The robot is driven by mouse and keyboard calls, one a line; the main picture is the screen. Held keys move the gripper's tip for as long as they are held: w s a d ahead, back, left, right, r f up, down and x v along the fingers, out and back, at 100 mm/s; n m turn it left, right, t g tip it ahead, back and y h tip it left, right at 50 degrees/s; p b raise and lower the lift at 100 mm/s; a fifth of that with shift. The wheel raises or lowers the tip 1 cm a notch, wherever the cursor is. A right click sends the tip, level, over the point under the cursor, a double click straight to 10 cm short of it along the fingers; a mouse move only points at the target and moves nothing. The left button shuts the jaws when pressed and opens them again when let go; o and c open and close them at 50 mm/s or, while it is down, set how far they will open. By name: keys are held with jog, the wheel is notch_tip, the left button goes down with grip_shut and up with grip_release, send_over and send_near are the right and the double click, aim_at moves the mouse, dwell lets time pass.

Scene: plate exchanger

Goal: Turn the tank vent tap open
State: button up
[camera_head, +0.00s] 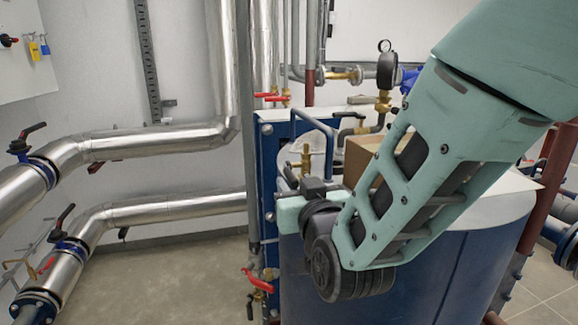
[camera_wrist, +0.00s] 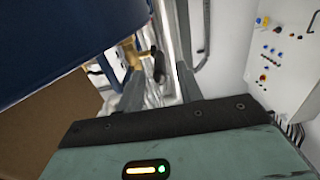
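The blue tank (camera_head: 440,270) stands below and behind my arm, with a pale top. A brass tap (camera_head: 303,160) rises near the tank's left edge, close beyond my gripper. In the wrist view, a brass fitting (camera_wrist: 133,52) with a dark handle (camera_wrist: 159,66) shows between and beyond the fingertips; it appears to be the same tap. My gripper (camera_wrist: 160,78) is open, its two fingers apart on either side of the handle's line. I cannot tell whether the handle lies fully between them or touches one. In the head view my wrist hides much of the fingers.
A cardboard box (camera_head: 362,158) sits on the tank, right behind my forearm. A control panel (camera_wrist: 285,50) shows in the wrist view.

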aim_at(289, 170)
jog(key=shift+p+x, duration=0.6)
jog(key=shift+x, duration=2.05)
grip_shut()
